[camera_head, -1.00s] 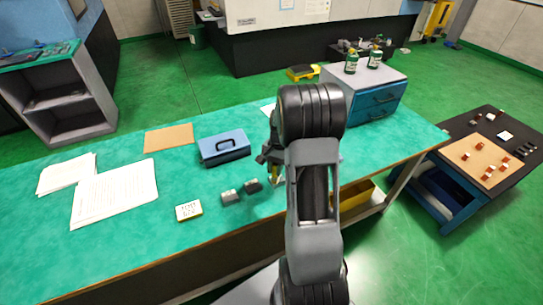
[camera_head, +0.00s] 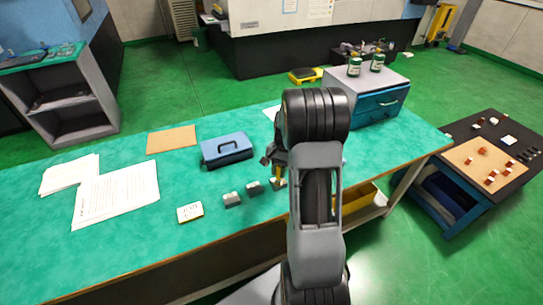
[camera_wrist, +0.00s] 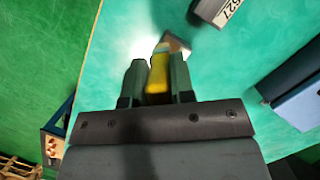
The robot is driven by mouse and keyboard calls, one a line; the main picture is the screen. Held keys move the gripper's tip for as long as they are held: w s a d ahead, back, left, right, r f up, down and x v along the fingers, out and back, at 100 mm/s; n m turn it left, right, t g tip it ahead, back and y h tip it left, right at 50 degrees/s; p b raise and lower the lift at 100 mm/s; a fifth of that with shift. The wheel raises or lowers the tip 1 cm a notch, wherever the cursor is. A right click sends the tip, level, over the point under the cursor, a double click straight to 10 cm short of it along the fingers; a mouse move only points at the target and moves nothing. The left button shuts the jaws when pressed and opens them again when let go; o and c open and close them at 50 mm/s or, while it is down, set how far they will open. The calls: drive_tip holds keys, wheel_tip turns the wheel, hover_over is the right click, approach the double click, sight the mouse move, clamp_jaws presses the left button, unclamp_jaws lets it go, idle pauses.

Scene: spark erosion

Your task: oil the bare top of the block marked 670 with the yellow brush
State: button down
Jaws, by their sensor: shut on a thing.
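My gripper (camera_wrist: 157,80) is shut on the yellow brush (camera_wrist: 159,70). In the head view the brush (camera_head: 278,173) points down over the table, beside the dark grey blocks. A small grey-brown piece (camera_wrist: 178,43) shows at the brush's tip in the wrist view; I cannot tell whether it is bristles or part of a block. A grey block (camera_wrist: 226,11) with a white label that seems to read 627 lies ahead. Two grey blocks, one (camera_head: 232,200) and another (camera_head: 253,187), stand left of the gripper. I cannot read 670 on any block.
A small card (camera_head: 190,212) with unclear writing lies left of the blocks. A blue toolbox (camera_head: 226,150) stands behind them. Paper sheets (camera_head: 117,195) and a brown board (camera_head: 171,139) lie left. A grey drawer unit (camera_head: 365,93) with two bottles stands at the back right.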

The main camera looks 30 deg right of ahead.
drive_tip(key=shift+w+a, duration=0.1)
drive_tip(key=shift+a, duration=0.75)
wheel_tip(320, 180, up, 8)
drive_tip(key=p, duration=0.6)
drive_tip(key=shift+a, duration=0.4)
